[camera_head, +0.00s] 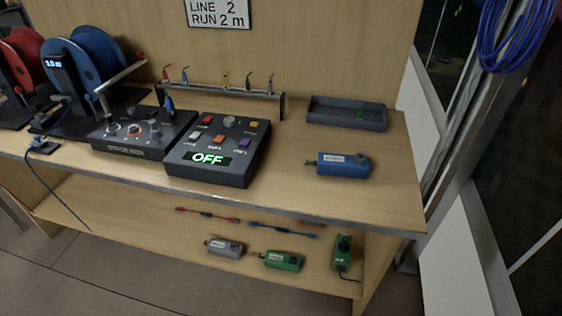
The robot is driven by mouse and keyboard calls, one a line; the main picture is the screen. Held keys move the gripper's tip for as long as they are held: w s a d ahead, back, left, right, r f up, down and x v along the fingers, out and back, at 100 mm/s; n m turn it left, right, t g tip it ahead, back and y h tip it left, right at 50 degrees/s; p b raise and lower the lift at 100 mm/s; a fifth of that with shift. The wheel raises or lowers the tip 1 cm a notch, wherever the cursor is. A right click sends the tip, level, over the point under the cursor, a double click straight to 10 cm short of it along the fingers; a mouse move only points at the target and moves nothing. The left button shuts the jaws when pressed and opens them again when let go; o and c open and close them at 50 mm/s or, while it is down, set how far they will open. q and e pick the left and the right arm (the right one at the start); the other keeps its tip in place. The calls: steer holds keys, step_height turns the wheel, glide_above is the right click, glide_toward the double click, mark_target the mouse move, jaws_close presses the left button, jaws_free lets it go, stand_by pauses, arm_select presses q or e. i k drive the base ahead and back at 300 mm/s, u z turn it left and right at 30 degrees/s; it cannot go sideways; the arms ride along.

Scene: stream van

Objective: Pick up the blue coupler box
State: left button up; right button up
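The blue coupler box (345,165) lies on the right part of the wooden bench top, near its front edge. It has a pale label on its left half, a dark round part on its right half and a short dark stub at its left end. Nothing touches it from above. Neither of my grippers shows in the head view.
A dark tray (347,123) stands behind the box. A control panel reading OFF (216,160) and a knob panel (143,146) stand to the left, with a tool rack (215,90) and a blue reel (92,55) behind. A lower shelf holds a grey box (224,247) and green boxes (283,261).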

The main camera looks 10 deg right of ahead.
mark_target(357, 166)
steer(key=u, duration=0.4)
steer(key=i, duration=0.95)
steer(key=z, duration=1.7)
